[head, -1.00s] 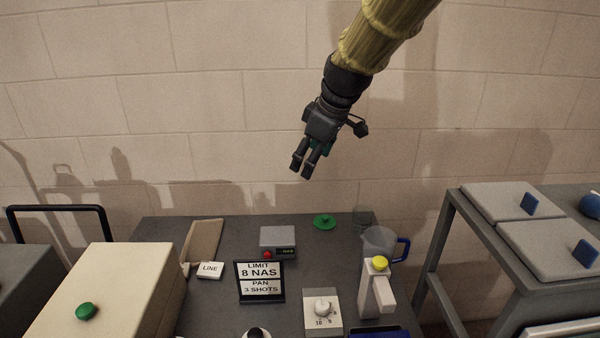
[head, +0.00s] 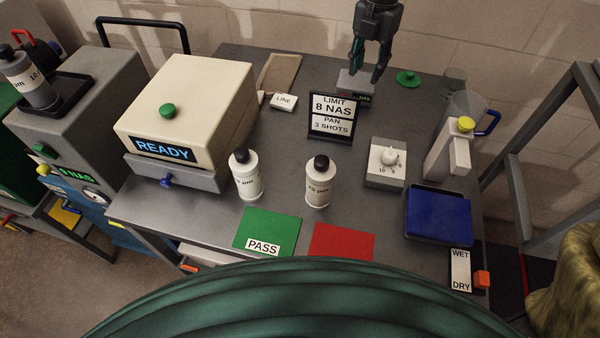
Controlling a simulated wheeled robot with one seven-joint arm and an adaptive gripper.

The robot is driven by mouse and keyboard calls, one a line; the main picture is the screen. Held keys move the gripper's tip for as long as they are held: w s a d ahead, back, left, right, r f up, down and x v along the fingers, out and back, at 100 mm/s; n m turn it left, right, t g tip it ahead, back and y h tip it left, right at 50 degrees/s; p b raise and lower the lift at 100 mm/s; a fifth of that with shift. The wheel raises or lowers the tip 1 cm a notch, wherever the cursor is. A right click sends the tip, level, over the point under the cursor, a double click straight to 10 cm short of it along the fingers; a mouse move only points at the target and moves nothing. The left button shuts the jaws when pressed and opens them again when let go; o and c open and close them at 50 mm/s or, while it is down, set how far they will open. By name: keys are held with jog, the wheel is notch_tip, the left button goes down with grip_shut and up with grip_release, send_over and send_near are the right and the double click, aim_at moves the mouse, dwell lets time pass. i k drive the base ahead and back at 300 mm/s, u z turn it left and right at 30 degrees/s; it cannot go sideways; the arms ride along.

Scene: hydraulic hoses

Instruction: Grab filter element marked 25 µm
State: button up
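Two white filter elements with black caps stand upright on the grey bench. The left filter element (head: 247,181) has a label ending in "µm", its number partly turned away. The right filter element (head: 318,188) has a label that seems to read "25 µm", but it is small and unclear. A third, darker element (head: 30,82) with a label showing "µm" and "10" stands on the machine at far left. My gripper (head: 368,76) points down at the back of the bench, behind the limit sign and apart from all the elements. Its fingers are apart with nothing between them.
A cream box reading "READY" (head: 190,112) stands left of the elements. The "LIMIT 8 NAS" sign (head: 331,116) stands between my gripper and the right element. A dial box (head: 386,163) and a blue tray (head: 438,215) lie to the right. Green (head: 268,229) and red (head: 342,241) mats lie in front.

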aim_at(321, 171)
jog(key=u, duration=1.6)
jog(key=k, duration=1.65)
jog(key=z, duration=0.5)
jog(key=i, duration=0.5)
jog(key=u, duration=0.05)
